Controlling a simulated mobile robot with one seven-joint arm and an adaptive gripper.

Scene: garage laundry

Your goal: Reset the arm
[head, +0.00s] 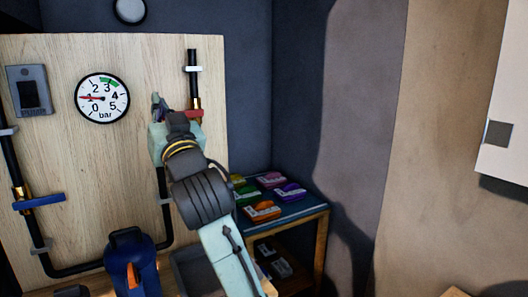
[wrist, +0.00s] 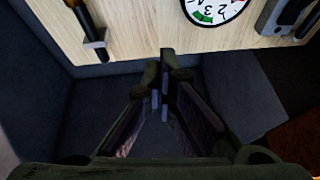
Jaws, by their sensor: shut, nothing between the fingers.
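My gripper (head: 157,99) is raised in front of the wooden panel (head: 125,55), with my arm reaching up from the lower middle of the head view. In the wrist view my gripper (wrist: 165,56) has its fingers brought together at the tips, with nothing between them. The fingertips overlap the lower edge of the panel in that view; I cannot tell how far apart they are. In the head view, a red valve handle (head: 190,114) on the right pipe sits just right of the gripper, partly hidden by my arm.
A pressure gauge (head: 103,98), needle near 1, and a grey box (head: 31,91) are on the panel. A blue lever (head: 38,202) is on the left pipe. A blue container (head: 131,262) stands below. A shelf (head: 310,217) holds several coloured packets right of my arm.

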